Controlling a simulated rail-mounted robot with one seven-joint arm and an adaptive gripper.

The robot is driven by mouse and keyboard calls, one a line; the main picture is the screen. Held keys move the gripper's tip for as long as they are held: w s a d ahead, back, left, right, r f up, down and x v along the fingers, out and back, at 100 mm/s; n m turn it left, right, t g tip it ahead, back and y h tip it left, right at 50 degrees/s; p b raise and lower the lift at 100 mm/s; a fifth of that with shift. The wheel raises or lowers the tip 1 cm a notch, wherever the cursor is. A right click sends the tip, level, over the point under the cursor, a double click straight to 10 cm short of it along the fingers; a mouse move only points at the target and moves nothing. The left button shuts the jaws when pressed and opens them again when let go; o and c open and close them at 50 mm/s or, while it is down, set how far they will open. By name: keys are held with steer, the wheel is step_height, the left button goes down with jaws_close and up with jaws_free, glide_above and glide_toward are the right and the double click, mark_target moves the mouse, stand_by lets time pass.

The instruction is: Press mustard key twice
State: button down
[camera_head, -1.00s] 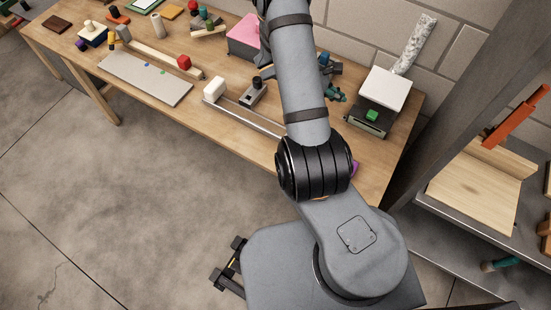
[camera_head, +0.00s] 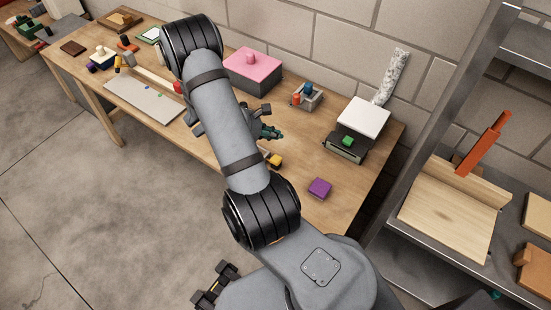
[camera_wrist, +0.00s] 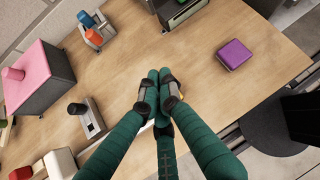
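A small mustard-yellow piece (camera_head: 274,160) with a dark part sits on the table beside my forearm in the head view. It looks like the mustard key, but my arm partly covers it. My gripper (camera_head: 268,132) has teal fingers and shows just above that piece in the head view, partly behind my arm. In the wrist view my gripper (camera_wrist: 158,88) has its fingertips together with nothing seen between them. Whether it touches the key cannot be told.
A purple block (camera_head: 320,187) lies near the table's front edge. A pink-topped box (camera_head: 252,68), a small grey holder (camera_head: 307,97) with blue and orange pieces, and a white-topped device (camera_head: 363,117) with a green button stand behind. Bare wood surrounds the purple block.

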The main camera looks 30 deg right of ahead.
mark_target(274, 160)
steer(key=shift+f+b, duration=3.75)
steer(key=shift+f, duration=0.7)
steer(key=shift+f, duration=0.1)
steer(key=shift+f+b, duration=0.3)
steer(key=shift+b, duration=0.15)
steer(key=shift+f+b, duration=0.6)
steer(key=shift+r, duration=0.2)
steer(key=shift+r+p, duration=0.85)
steer(key=shift+r, duration=0.1)
steer(key=shift+r+p, duration=2.05)
steer(key=shift+r, duration=0.35)
